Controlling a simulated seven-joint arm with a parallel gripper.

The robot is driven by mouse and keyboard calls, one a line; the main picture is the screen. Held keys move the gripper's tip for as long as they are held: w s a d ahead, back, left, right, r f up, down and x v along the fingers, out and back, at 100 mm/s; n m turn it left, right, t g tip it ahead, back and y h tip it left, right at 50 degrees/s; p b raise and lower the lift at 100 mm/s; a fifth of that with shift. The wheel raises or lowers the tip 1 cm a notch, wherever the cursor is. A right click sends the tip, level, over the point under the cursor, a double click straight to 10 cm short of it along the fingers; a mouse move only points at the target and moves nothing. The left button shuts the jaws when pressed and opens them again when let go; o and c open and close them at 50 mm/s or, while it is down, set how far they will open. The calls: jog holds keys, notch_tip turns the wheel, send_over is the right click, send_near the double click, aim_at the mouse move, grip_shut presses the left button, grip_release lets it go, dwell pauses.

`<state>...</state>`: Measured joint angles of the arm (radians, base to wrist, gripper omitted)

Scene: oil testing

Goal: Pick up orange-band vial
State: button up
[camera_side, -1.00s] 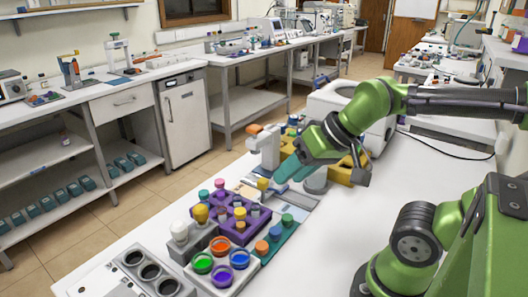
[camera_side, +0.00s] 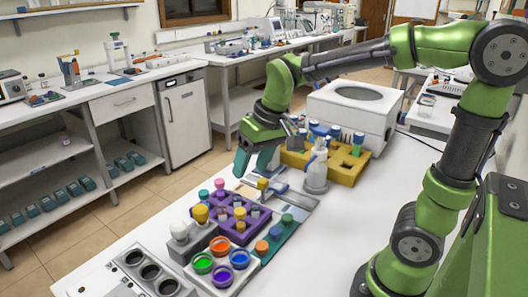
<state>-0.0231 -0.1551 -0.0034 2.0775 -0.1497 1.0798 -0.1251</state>
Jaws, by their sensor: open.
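An orange-topped vial (camera_side: 262,247) stands in the teal rack (camera_side: 279,241) at the front right of the purple rack; its band is too small to make out. Nothing shows between the fingers.
The purple rack (camera_side: 218,222) holds several capped vials. A tray of open colored cups (camera_side: 222,282) lies in front. A yellow rack (camera_side: 347,170), a white bottle-like device (camera_side: 316,165) and a white machine (camera_side: 353,115) stand behind. The white table right of the racks is clear.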

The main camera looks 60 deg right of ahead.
aim_at(221, 203)
jog(key=w+d+f+n+g+h, duration=0.1)
jog(key=w+f+n+g, duration=0.2)
jog(key=w, duration=0.9)
jog(key=shift+n, duration=0.6)
notch_tip(221, 203, down, 10)
jog(key=shift+s+d+f, duration=0.1)
jog(key=shift+d+f, duration=0.05)
jog(key=shift+s+a+f, duration=0.1)
jog(key=shift+f, duration=1.25)
jog(key=shift+a+f, duration=0.1)
jog(key=shift+f, duration=1.25)
